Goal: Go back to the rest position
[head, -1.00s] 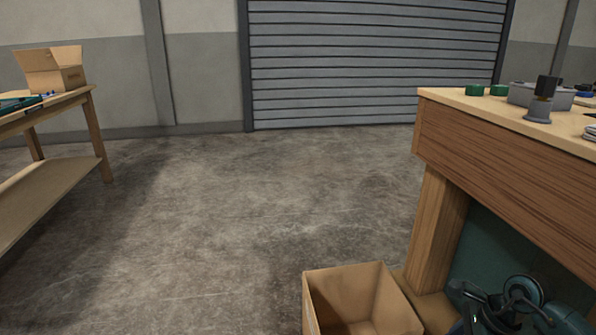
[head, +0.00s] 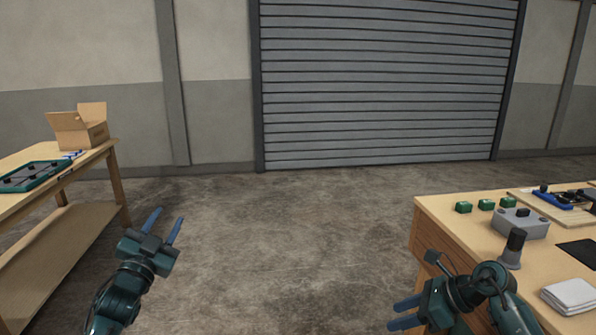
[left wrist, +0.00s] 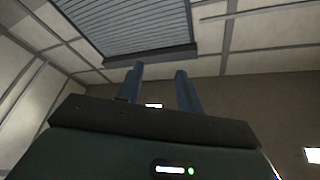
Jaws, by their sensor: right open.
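My left gripper (head: 164,220) is raised over the bare floor between the two tables in the head view, with its blue fingers apart and nothing between them. The same open fingers of the left gripper (left wrist: 159,72) show in the left wrist view, pointing towards the wall and ceiling. My right gripper (head: 398,313) is at the lower right of the head view, in front of the right table's left side. Its blue fingers are apart and point left, and nothing shows between them.
The right workbench (head: 440,207) carries green blocks (head: 486,204), a grey box (head: 520,224), a dark-handled stamp-like tool (head: 513,248) and a white cloth (head: 568,296). The left table (head: 99,152) holds an open carton (head: 83,131) and a teal tray (head: 33,176). The floor (head: 290,240) between is clear.

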